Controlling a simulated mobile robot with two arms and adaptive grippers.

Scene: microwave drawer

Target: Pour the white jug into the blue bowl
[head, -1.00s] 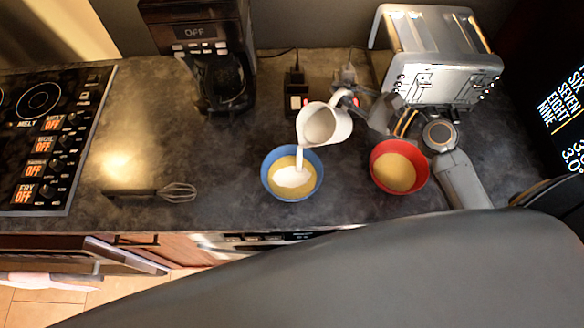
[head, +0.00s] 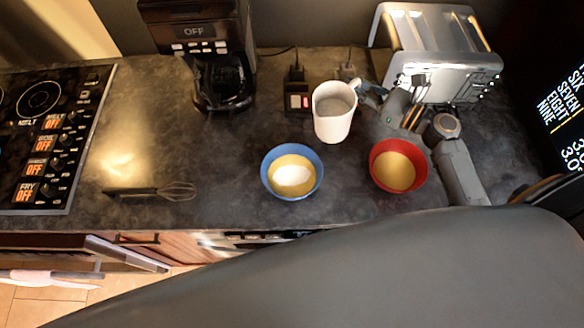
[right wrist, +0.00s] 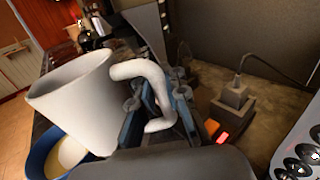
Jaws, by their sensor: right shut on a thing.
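The white jug (head: 333,118) is held nearly upright behind and to the right of the blue bowl. My right gripper (head: 368,92) is shut on its handle; in the right wrist view the gripper's fingers (right wrist: 150,110) close around the handle and the jug (right wrist: 75,100) shows large at left. The blue bowl (head: 268,180) holds a yellowish content with a white patch in the middle. Its rim also shows in the right wrist view (right wrist: 37,158), below the jug. No stream runs from the jug. My left gripper is not in view.
A red bowl (head: 374,163) with yellowish content stands right of the blue bowl. A coffee maker (head: 205,50) and a toaster (head: 440,55) stand at the back. The counter between whisk and coffee maker is clear.

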